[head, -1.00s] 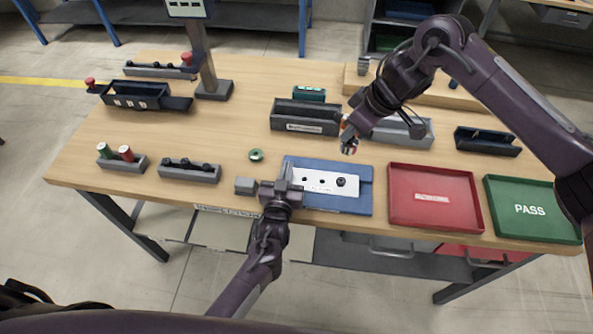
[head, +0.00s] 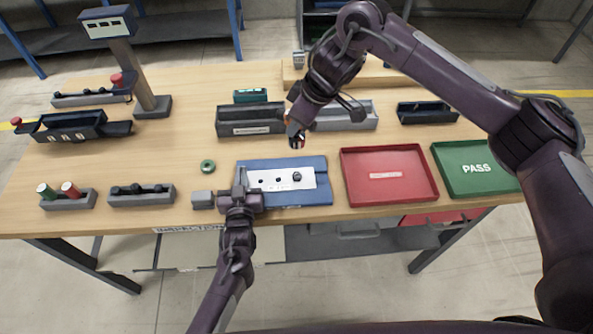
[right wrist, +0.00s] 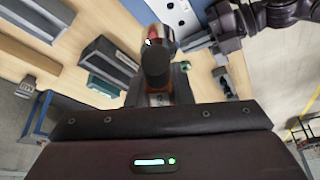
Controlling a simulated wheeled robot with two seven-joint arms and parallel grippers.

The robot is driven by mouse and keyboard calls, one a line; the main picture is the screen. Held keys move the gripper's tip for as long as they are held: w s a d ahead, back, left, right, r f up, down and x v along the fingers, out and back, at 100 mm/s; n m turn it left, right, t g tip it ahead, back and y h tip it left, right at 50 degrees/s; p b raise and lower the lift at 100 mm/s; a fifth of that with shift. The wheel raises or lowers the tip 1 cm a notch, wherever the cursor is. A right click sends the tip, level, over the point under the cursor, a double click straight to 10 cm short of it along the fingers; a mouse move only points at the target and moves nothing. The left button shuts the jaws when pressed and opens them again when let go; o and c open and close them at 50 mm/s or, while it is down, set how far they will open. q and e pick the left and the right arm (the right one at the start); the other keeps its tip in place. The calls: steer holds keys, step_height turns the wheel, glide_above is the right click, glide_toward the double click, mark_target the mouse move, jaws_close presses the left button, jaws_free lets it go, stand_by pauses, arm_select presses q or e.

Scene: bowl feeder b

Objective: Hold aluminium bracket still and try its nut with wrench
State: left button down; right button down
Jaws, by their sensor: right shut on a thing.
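The aluminium bracket (head: 272,186), a pale plate with dark holes, lies flat on a blue mat (head: 322,195) at the table's front. Its dark nut (head: 297,176) sits toward the plate's right end. My left gripper (head: 240,183) is at the plate's left end; its fingers overlap that edge, but their closure is unclear. My right gripper (head: 294,126) is shut on the wrench, whose silver and red end (head: 298,142) points down above the table, behind the mat and apart from the nut. In the right wrist view the wrench (right wrist: 155,65) shows a dark rounded part; the fingers are largely hidden.
A red tray (head: 347,188) and a green PASS tray (head: 440,178) stand right of the mat. A grey block (head: 202,197) and green ring (head: 208,166) lie left. Dark (head: 224,129) and grey (head: 365,124) bins stand behind. A display post (head: 140,80) rises at back left.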

arm_select(q)
steer(key=c, duration=1.6)
jaws_free()
steer(key=shift+o, duration=0.2)
